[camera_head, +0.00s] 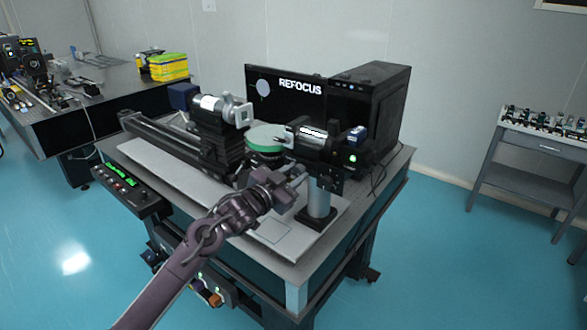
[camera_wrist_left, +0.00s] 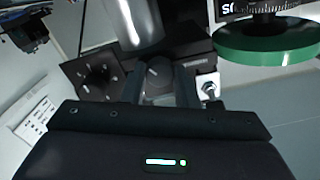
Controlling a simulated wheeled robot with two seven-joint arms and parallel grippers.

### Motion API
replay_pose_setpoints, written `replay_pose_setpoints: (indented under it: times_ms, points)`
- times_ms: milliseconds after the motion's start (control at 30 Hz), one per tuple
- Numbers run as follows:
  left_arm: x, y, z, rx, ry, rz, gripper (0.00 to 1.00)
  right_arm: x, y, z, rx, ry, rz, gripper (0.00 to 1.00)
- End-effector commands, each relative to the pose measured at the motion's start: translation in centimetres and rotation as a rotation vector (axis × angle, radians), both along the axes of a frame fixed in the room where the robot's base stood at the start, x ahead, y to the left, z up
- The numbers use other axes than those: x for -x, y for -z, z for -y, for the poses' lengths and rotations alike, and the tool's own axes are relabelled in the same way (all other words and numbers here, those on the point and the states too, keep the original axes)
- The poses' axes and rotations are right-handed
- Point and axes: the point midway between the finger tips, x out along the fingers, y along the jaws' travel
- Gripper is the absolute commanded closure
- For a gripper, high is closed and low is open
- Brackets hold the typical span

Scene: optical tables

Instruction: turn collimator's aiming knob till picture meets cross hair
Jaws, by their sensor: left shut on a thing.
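My left gripper (camera_head: 298,181) reaches in over the front of the optical table, beside the post of the right-hand barrel instrument, which I take for the collimator (camera_head: 313,142). In the left wrist view its two fingers (camera_wrist_left: 160,90) are shut on a round grey knob (camera_wrist_left: 158,74) on a dark block. The knob is hidden behind the gripper in the head view. The monitor (camera_head: 285,98) shows a pale disc left of centre and the word REFOCUS on black. My right gripper is out of view.
A green-rimmed round part (camera_head: 265,135) sits left of the collimator. Another silver barrel (camera_head: 212,104) stands on a black rail (camera_head: 165,138). A black computer case (camera_head: 378,95) stands behind. A control box (camera_head: 125,190) is at the table's left edge. The front right tabletop is fairly clear.

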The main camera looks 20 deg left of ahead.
Motion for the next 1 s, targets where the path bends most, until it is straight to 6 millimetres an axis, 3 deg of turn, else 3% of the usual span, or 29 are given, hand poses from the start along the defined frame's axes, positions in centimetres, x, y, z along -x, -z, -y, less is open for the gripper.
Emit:
replay_pose_setpoints:
  times_ms: [300, 833, 867, 1000]
  points:
    - [0.01, 0.09, 0.05, 0.115, 0.0, -0.045, 0.96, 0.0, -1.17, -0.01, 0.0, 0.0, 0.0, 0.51]
    - [0.01, 0.2, 0.02, 0.134, 0.001, -0.052, 0.96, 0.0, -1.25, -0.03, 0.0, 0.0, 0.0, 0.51]
    - [0.01, 0.2, 0.02, 0.134, 0.001, -0.052, 0.69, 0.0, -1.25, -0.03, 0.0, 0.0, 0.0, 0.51]
    - [0.01, 0.16, 0.02, 0.135, 0.0, -0.051, 0.51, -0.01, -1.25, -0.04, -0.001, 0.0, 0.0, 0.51]
